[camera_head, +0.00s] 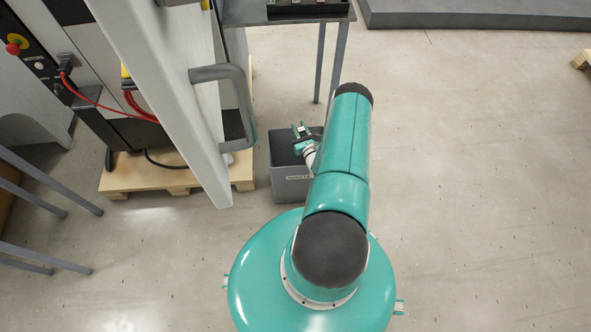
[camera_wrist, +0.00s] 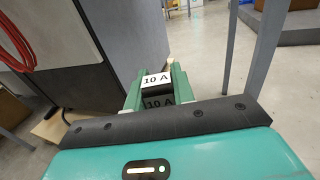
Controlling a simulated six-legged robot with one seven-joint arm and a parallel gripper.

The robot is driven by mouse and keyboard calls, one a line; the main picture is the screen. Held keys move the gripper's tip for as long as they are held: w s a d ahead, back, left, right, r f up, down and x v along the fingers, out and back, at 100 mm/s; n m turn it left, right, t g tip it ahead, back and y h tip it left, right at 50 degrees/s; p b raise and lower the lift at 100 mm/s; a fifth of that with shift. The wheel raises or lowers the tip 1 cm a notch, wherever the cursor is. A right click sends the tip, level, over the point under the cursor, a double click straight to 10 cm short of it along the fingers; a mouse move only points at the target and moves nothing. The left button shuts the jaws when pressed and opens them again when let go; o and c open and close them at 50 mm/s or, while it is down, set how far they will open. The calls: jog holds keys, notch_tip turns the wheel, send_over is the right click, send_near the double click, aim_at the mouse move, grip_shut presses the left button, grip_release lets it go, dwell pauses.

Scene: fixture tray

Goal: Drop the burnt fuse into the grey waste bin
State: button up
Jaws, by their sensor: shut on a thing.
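The grey waste bin (camera_head: 290,184) stands on the floor beside a wooden pallet, with a small label on its front. My gripper (camera_head: 301,131) shows above the bin's opening in the head view; its height over the rim is hard to tell. In the wrist view my gripper (camera_wrist: 156,82) is shut on a dark fuse with white "10 A" labels (camera_wrist: 157,79), held between the green fingers. Burn marks on the fuse cannot be made out. My arm hides part of the bin's right side, and I cannot make out the bin in the wrist view.
An open cabinet door with a grey handle (camera_head: 240,105) stands close left of the bin. The cabinet rests on the pallet (camera_head: 150,180). A table (camera_head: 240,12) with thin legs is behind the bin.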

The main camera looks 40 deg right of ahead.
notch_tip(320, 180, down, 5)
jog(key=shift+s+f, duration=0.15)
jog(key=shift+f, duration=0.05)
dwell(0.3)
jog(key=o, duration=1)
jog(key=shift+o, duration=0.2)
jog(key=v, duration=1.3)
jog(key=shift+s+a, duration=0.15)
jog(key=shift+s, duration=0.2)
